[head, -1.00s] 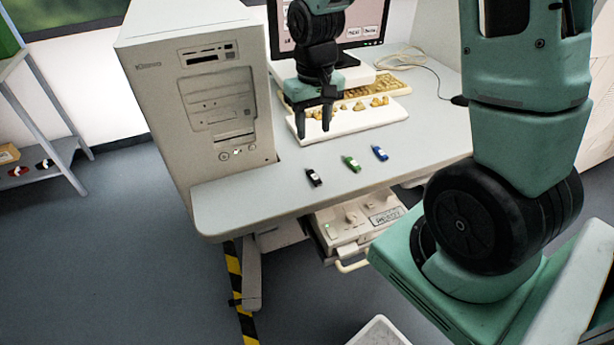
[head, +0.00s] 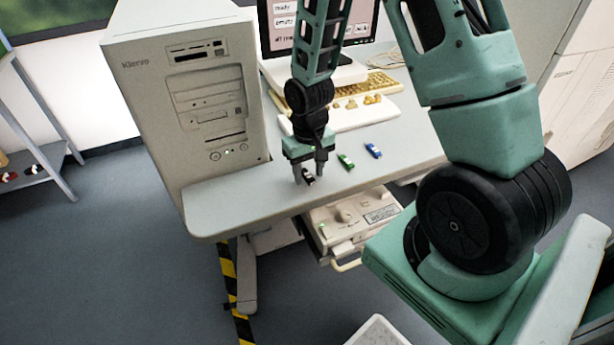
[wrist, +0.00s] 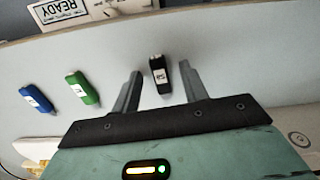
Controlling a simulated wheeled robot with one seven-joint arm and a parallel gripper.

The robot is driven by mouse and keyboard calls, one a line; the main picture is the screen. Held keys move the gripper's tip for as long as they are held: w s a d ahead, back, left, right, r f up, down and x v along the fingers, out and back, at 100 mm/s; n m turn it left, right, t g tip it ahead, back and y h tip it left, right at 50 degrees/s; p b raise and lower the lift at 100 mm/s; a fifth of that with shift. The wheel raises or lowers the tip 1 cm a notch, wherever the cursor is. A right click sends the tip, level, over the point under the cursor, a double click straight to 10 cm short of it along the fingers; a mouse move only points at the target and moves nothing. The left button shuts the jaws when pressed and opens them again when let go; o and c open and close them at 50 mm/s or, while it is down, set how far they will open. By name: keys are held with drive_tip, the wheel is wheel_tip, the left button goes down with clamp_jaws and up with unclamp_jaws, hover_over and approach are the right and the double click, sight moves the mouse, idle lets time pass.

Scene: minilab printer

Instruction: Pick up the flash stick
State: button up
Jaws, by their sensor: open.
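A black flash stick (head: 308,178) with a white label lies on the desk near its front edge. It also shows in the wrist view (wrist: 159,74), between the two finger lines and towards the right finger. A green flash stick (head: 345,161) and a blue one (head: 373,150) lie to its right in the head view; in the wrist view the green (wrist: 83,88) and blue (wrist: 37,99) lie to the left. My gripper (head: 308,175) is open and empty, pointing down over the black stick. In the wrist view its fingers (wrist: 156,90) are apart, with no visible contact on the stick.
A beige computer tower (head: 185,110) stands left of my gripper on the desk (head: 235,198). A keyboard (head: 375,84) and a white board with yellowish pieces (head: 352,116) lie behind. A beige device (head: 350,222) sits below the desk. The desk's front left is clear.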

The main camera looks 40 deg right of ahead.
drive_tip(key=shift+c, duration=0.3)
clamp_jaws()
